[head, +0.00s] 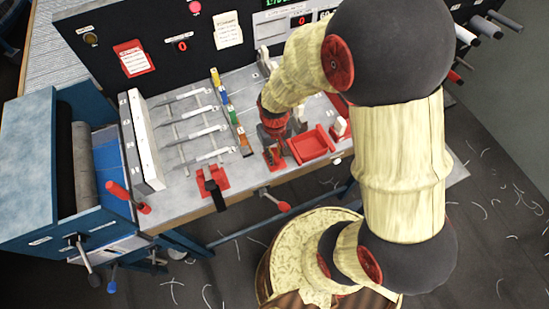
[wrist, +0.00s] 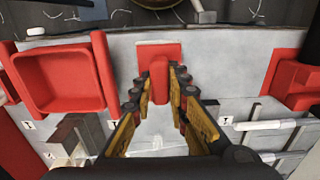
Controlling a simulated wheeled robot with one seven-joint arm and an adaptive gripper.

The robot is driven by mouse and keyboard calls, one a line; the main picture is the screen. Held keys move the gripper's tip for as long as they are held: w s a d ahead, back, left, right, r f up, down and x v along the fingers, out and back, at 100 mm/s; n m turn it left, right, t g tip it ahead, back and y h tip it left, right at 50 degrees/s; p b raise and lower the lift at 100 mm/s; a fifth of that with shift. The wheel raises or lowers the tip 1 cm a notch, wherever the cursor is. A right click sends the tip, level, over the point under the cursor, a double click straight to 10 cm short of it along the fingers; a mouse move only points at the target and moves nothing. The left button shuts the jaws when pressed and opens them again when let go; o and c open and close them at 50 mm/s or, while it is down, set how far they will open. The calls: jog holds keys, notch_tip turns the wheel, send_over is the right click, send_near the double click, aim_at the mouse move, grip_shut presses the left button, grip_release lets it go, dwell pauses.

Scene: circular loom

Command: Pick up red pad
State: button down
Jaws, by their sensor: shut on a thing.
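The red pad (wrist: 159,80) is a narrow upright red block in the wrist view, standing at a flat red plate (wrist: 174,50) near the counter's edge. My gripper (wrist: 160,82) has one yellow-and-black finger on each side of the pad and is shut on it. Whether the pad touches the plate or is just clear of it I cannot tell. In the head view my gripper (head: 274,145) points down at the counter, left of the red tray; the pad there is mostly hidden by the gripper.
An empty red tray (wrist: 62,80) is close beside my gripper, also seen in the head view (head: 312,146). A red holder with a black handle (head: 212,182) stands to the left. Metal rods (head: 205,133) and a colored strip (head: 229,110) lie on the grey counter (head: 182,190).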

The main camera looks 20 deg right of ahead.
jog(key=shift+r, duration=0.85)
jog(key=s+r+p, duration=0.3)
jog(key=s+r, duration=0.8)
jog(key=s, duration=0.3)
jog(key=shift+r, duration=0.2)
jog(key=c, duration=2.3)
grip_release()
grip_shut()
